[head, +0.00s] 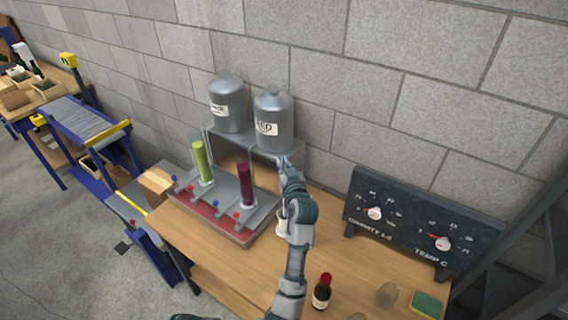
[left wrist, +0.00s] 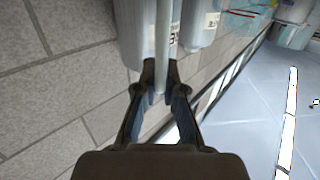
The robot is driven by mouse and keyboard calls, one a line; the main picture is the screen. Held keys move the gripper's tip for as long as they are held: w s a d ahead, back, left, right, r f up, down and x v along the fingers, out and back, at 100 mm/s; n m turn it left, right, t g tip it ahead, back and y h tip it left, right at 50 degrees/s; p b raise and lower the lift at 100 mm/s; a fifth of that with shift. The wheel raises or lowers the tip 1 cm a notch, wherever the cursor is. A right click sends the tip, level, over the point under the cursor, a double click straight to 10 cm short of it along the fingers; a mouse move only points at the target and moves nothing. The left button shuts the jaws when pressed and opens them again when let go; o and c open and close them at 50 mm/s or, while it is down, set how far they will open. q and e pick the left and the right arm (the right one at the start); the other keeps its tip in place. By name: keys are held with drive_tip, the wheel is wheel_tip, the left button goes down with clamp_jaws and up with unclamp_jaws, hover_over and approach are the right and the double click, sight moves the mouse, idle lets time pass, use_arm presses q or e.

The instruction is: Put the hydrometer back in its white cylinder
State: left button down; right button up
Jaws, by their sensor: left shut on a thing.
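My left gripper (head: 284,161) is raised in front of the grey tanks, above the table. In the left wrist view its two fingers (left wrist: 160,94) are shut on a thin pale rod, the hydrometer (left wrist: 164,45). I cannot make out the hydrometer in the head view. The white cylinder (head: 281,226) stands on the table just left of my forearm, which hides part of it. The gripper and the hydrometer are apart from the cylinder. My right gripper is not in view.
Two grey tanks (head: 273,121) stand on a shelf behind a red and grey tray (head: 212,222) with green and dark red tubes. A dial panel (head: 405,222) stands at right. A small dark bottle (head: 322,293) and a green sponge (head: 426,304) are near the front.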

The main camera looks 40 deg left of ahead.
use_arm(q)
drive_tip(key=shift+f+b, duration=1.3)
drive_tip(key=shift+f, duration=0.6)
drive_tip(key=c, duration=1.2)
unclamp_jaws()
drive_tip(key=v, duration=0.7)
drive_tip(key=shift+d, duration=0.4)
drive_tip(key=shift+s+a, duration=0.1)
drive_tip(key=shift+a, duration=0.05)
